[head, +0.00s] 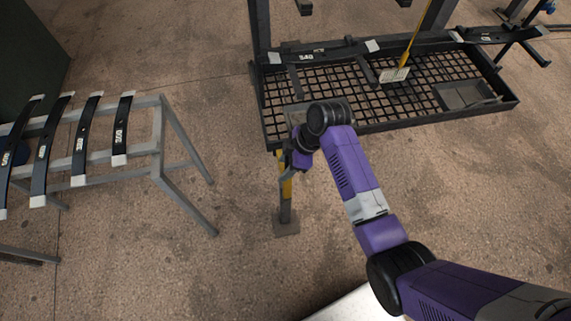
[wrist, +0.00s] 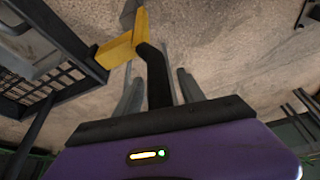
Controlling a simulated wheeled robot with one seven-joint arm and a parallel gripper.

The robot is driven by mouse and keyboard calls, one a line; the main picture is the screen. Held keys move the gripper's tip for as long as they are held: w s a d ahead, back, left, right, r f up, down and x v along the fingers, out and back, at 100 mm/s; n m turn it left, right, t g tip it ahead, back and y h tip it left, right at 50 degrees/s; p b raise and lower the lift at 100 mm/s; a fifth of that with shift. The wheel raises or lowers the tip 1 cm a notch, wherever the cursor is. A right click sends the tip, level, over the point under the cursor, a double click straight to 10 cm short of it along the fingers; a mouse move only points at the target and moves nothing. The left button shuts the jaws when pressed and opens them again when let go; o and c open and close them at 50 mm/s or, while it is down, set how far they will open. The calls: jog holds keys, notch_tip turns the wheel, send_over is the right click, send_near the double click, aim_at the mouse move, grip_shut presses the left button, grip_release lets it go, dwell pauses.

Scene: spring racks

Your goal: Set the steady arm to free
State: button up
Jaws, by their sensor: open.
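A yellow part (wrist: 122,48) with a dark bar (wrist: 157,78) joined to it shows in the wrist view; it looks like the steady arm, though no label shows. In the head view a yellow and dark upright post (head: 286,190) stands on a square floor plate, beside the grid tray's near left corner. My gripper (head: 288,172) is at the upper part of this post and partly covers it. In the wrist view my gripper's grey fingers (wrist: 158,90) are open, one on each side of the dark bar. Whether they touch it I cannot tell.
A grey rack (head: 160,140) with several springs (head: 82,140) stands left. Floor between is clear.

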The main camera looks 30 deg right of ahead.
grip_shut()
dwell(1.4)
